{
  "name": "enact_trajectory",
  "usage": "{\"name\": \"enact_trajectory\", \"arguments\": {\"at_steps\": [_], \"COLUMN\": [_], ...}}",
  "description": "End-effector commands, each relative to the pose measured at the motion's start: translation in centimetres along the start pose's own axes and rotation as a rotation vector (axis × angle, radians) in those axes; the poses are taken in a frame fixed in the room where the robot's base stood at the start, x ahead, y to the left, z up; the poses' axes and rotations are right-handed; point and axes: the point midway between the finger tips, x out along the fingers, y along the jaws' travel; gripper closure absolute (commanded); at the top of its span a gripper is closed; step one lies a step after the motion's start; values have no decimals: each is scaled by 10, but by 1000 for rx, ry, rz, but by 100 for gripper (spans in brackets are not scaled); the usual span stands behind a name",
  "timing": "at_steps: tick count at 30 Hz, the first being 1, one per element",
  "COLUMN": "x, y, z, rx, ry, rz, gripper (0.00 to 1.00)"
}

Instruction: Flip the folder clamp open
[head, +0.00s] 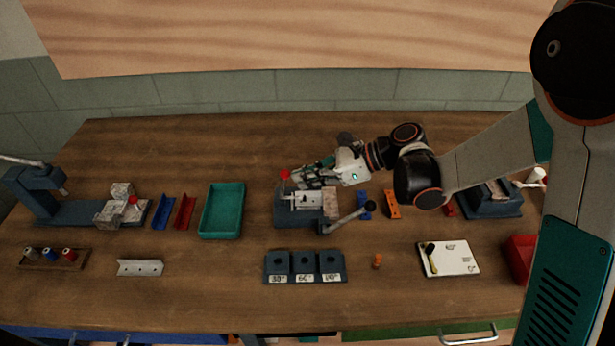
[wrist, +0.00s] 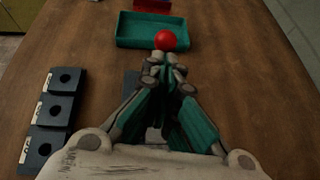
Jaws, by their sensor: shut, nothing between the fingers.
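The folder (head: 298,216) is a dark machine with a pale metal top at the middle of the bench. A red ball knob (head: 285,174), which looks like the clamp's handle end, stands up at its back left. In the wrist view the red knob (wrist: 165,40) lies just beyond my fingertips. A black-balled lever (head: 347,219) slants out from the folder's right side. My gripper (head: 295,181) is shut and empty, reaching from the right over the folder's back edge. In the wrist view my gripper (wrist: 158,58) has its tips together by the knob; I cannot tell whether they touch it. My fingers hide most of the clamp.
A teal tray (head: 221,233) stands left of the folder. A dark three-hole block (head: 305,280) is in front. Blue and orange pieces (head: 393,204) lie to the right, under my arm. Another fixture with a red knob (head: 134,200) is at the left. The front bench strip has clear patches.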

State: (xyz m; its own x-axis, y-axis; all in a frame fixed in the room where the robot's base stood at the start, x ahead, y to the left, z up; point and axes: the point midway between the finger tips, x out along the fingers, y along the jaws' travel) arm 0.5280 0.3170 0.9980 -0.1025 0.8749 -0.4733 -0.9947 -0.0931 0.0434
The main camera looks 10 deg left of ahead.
Motion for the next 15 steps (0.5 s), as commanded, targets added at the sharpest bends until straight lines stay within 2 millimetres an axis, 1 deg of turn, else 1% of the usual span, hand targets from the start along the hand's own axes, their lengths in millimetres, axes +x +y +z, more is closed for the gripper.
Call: {"name": "enact_trajectory", "arguments": {"at_steps": [1,15], "x": [0,4], "y": [1,2], "z": [4,10], "rx": [-2,-10], "ry": [13,89], "rz": [0,-8], "gripper": [100,100]}}
